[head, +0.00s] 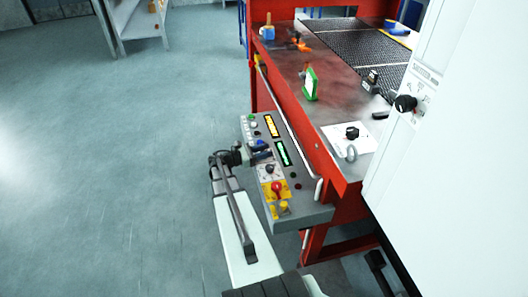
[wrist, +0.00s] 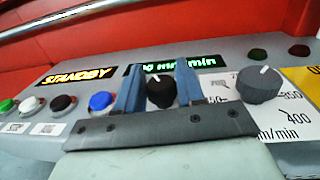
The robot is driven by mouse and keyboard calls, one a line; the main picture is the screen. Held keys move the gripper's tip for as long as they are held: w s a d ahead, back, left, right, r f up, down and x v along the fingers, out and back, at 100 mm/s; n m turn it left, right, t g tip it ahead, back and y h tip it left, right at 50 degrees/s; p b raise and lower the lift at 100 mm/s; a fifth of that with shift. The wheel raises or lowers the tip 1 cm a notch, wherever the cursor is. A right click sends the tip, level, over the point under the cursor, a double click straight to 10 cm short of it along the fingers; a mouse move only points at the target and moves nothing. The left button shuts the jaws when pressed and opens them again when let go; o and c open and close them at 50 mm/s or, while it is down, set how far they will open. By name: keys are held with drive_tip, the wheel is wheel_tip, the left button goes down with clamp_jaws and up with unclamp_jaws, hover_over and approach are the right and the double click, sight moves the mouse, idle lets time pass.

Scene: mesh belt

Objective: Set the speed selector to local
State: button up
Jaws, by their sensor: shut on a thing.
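A black selector knob (wrist: 160,92) stands on the grey control panel, below the green display, in the wrist view. A white mark shows on its top, toward the display. My gripper (wrist: 160,88) has one blue finger on each side of this knob and is shut on it. The knob's lower part and most of its label are hidden by the gripper. In the head view my gripper (head: 261,155) reaches over the panel (head: 309,212) from the left, and the held knob cannot be made out.
A larger grey dial (wrist: 258,84) with speed numbers sits close to the right finger. A blue button (wrist: 101,101) sits close to the left finger. The yellow display (wrist: 76,75) reads STANDBY. A red emergency button (head: 276,188) and a white rail (head: 290,140) are nearby.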

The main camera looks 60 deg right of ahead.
drive_tip(key=m+g+y, duration=0.2)
drive_tip(key=y, duration=0.1)
drive_tip(key=shift+w+d+m+g, duration=0.15)
drive_tip(key=shift+m+g, duration=0.15)
drive_tip(key=shift+g, duration=0.1)
drive_tip(key=shift+m+g+y, duration=0.5)
drive_tip(key=shift+m+y, duration=0.1)
drive_tip(key=shift+y, duration=0.1)
drive_tip(key=o, duration=0.9)
drive_tip(key=v, duration=1.3)
drive_tip(key=shift+w+a, duration=0.2)
drive_tip(key=shift+a, duration=0.2)
drive_tip(key=shift+o, duration=0.2)
